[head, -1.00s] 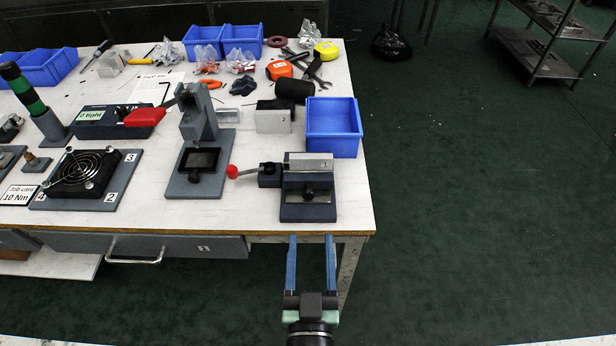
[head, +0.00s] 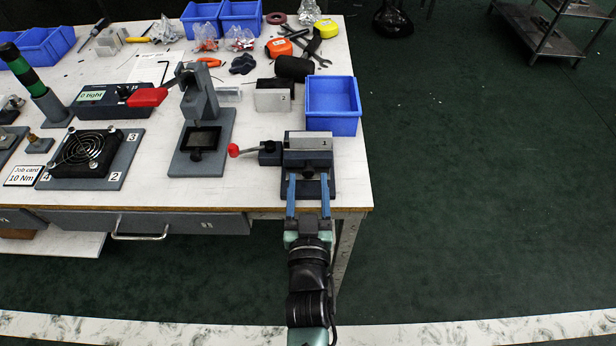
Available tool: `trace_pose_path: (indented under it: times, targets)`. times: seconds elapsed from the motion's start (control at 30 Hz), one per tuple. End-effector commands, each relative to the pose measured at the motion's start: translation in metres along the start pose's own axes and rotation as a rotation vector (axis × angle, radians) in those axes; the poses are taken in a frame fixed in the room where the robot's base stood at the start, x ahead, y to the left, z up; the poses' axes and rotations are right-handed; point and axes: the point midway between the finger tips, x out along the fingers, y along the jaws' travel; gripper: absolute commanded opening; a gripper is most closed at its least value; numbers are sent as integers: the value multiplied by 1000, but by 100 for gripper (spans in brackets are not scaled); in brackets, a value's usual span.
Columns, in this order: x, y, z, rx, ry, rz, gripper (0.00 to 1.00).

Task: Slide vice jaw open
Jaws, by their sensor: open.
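The vice (head: 329,161) stands at the front right corner of the bench. It has a dark grey base, a silver block (head: 309,141) marked 1 at its back, and a dark front part with a black knob (head: 308,173). A lever with a red ball (head: 233,150) sticks out to its left. My gripper (head: 308,178) is open, with its two blue fingers over the front of the vice. The fingertips lie left and right of the knob, apart from each other. I cannot tell whether they touch it. The gap between the jaws is hard to see.
A blue bin (head: 333,124) stands right behind the vice. A grey fixture (head: 203,140) with a red handle (head: 147,97) stands to the left, and a fan plate (head: 88,155) lies farther left.

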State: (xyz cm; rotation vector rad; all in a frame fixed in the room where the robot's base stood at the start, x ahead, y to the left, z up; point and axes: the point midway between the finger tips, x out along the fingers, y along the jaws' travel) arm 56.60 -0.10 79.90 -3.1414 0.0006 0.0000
Motion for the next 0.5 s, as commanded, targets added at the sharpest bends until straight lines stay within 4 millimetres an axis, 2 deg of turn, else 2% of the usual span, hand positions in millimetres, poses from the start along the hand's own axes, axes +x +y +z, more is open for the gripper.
trace_pose_path:
  times: [0.2, 0.5]
  targets:
    - [18, 0, 1, -1, 0, 0, 61]
    - [20, 0, 0, -1, 0, 0, 61]
